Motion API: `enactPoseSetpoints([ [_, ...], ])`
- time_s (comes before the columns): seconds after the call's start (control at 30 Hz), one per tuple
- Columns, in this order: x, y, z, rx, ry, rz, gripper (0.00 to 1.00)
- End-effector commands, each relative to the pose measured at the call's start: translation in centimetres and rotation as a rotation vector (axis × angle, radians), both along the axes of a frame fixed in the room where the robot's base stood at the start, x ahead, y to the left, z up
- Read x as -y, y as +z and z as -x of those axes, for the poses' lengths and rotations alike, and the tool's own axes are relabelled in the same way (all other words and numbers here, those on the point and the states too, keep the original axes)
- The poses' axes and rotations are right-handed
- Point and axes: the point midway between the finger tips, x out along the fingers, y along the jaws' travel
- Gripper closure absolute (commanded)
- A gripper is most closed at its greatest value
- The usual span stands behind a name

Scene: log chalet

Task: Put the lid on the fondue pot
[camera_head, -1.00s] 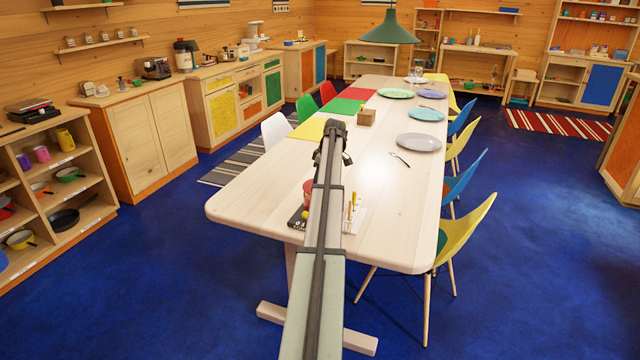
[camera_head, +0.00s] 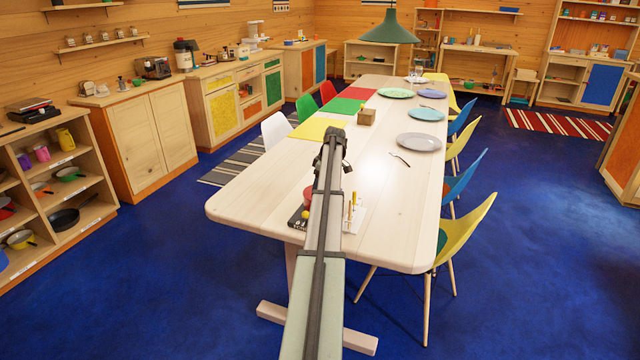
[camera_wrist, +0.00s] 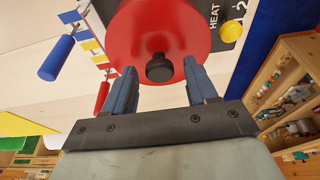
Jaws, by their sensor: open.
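In the wrist view a round red lid (camera_wrist: 128,45) with a black knob (camera_wrist: 159,68) fills the upper middle. It overlaps a black panel (camera_wrist: 228,12) marked HEAT with a yellow dial. My gripper (camera_wrist: 160,73) is open, its two blue-grey fingers on either side of the knob; I cannot tell whether they touch it. What is under the lid is hidden, so I cannot tell whether the pot is there. In the head view a red object (camera_head: 308,192) shows beside my arm, on the near end of the table (camera_head: 250,200). My arm hides the fingers there.
Blue-handled (camera_wrist: 57,58) and red-handled (camera_wrist: 102,96) utensils lie left of the lid in the wrist view. A wooden box (camera_head: 366,117) and several plates, including a grey one (camera_head: 419,142), stand farther along the table. Chairs line both sides; the table's left near part is clear.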

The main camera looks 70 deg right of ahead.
Motion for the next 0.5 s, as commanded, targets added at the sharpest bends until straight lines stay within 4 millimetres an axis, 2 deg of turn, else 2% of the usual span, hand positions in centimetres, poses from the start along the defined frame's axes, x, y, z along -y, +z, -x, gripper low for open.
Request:
enactPoseSetpoints([
  [0.27, 0.0, 0.7, 0.1, 0.0, 0.0, 0.001, 0.43],
  [0.37, 0.0, 1.9, 0.5, 0.001, -0.001, 0.002, 0.43],
  [0.5, 0.1, 4.4, 1.1, 0.001, -0.001, 0.003, 0.43],
])
